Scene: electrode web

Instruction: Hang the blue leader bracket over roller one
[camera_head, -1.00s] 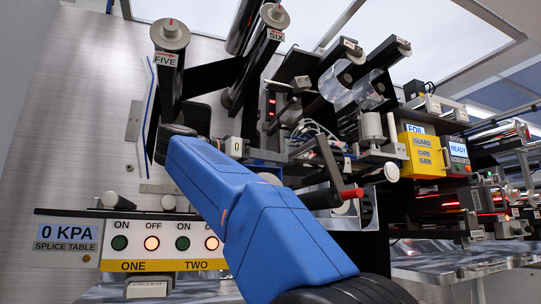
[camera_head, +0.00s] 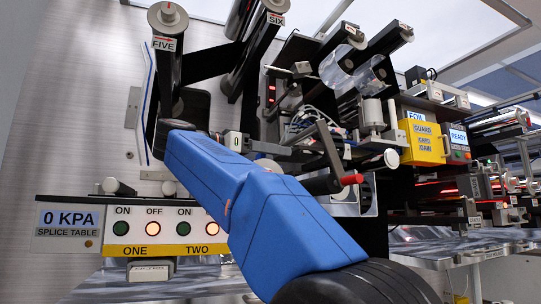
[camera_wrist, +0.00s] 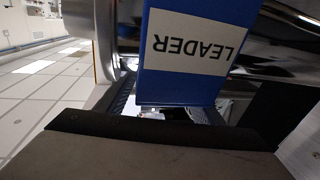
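The blue leader bracket (camera_wrist: 185,60) fills the upper middle of the wrist view. Its white LEADER label reads upside down there. My gripper (camera_wrist: 170,110) is in the lower middle of that view, with dark ridged finger pads on both sides of the bracket's lower end; it appears shut on the bracket, though the contact itself is hidden. In the head view my blue arm covers the centre and hides the gripper and bracket. No roller labelled one can be made out.
Rollers FIVE (camera_head: 168,65) and SIX (camera_head: 268,50) stand at upper left. The splice table panel (camera_head: 128,240) reads 0 KPA. Tiled floor (camera_wrist: 45,90) is open at left in the wrist view.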

